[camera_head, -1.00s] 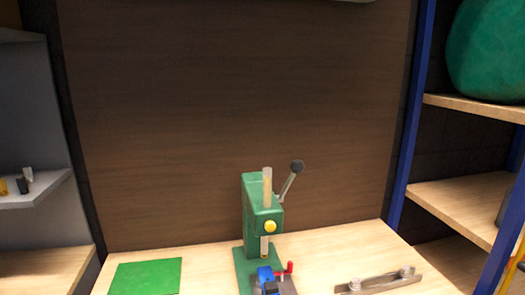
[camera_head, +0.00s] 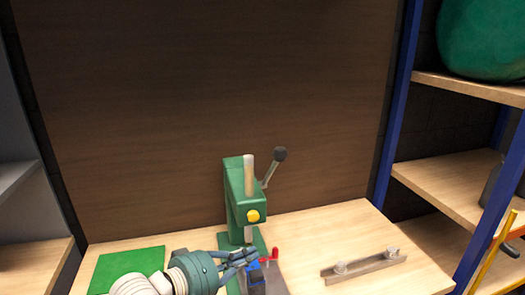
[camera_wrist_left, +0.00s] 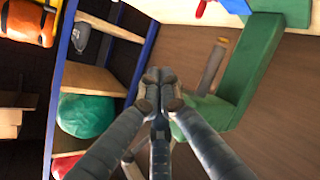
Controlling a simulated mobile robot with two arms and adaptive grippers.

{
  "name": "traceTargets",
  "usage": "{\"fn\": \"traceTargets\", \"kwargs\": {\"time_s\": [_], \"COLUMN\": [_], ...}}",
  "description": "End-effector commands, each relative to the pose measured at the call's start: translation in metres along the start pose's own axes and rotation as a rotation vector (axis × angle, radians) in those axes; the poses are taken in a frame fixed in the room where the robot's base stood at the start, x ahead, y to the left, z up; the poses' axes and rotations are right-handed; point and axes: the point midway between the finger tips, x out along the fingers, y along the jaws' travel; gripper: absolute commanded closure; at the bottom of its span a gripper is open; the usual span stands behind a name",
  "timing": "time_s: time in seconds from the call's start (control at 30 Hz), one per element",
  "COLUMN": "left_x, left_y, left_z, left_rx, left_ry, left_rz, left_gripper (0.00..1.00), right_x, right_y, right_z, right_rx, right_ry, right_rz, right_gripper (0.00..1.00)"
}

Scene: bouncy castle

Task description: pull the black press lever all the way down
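The green press (camera_head: 234,205) stands on the wooden table, with a pale vertical ram and a yellow knob on its front. Its lever (camera_head: 271,172) slants up to the right and ends in a black ball (camera_head: 280,154), raised above the press head. My left gripper (camera_head: 240,257) is low in front of the press, near the blue part (camera_head: 256,280) at its base, and away from the ball. In the left wrist view its fingertips (camera_wrist_left: 158,76) are together, with nothing visible between them; the green press (camera_wrist_left: 250,65) is at right. My right gripper is out of view.
A green mat (camera_head: 130,265) lies left of the press, partly behind my left arm. A metal bar with two bolts (camera_head: 364,267) lies to the right. Shelves (camera_head: 455,187) with a blue post (camera_head: 399,110) border the right side. A brown panel (camera_head: 200,90) stands behind.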

Motion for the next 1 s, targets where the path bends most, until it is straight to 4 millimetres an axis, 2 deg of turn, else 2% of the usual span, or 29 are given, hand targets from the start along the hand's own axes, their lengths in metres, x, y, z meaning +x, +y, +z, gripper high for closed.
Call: {"fn": "traceTargets", "kwargs": {"time_s": [0.03,0.2,0.3,0.43,0.6,1.0], "left_x": [-0.001,-0.011,-0.023,-0.038,-0.046,-0.044], "left_y": [0.016,0.064,0.085,0.105,0.115,0.118], "left_z": [-0.029,-0.106,-0.145,-0.182,-0.202,-0.204], "left_rx": [-0.04,-0.234,-0.331,-0.424,-0.479,-0.482], "left_ry": [0.027,0.087,0.116,0.143,0.154,0.155], "left_rz": [0.045,0.197,0.269,0.34,0.379,0.383], "left_gripper": [1.0,1.0,1.0,1.0,1.0,1.0], "right_x": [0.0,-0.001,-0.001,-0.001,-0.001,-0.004], "right_y": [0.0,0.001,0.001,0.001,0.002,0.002], "right_z": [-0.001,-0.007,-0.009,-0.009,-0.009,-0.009], "right_rx": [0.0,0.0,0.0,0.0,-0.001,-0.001], "right_ry": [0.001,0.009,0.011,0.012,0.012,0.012], "right_rz": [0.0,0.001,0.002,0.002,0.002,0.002], "right_gripper": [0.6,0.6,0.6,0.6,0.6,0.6]}}
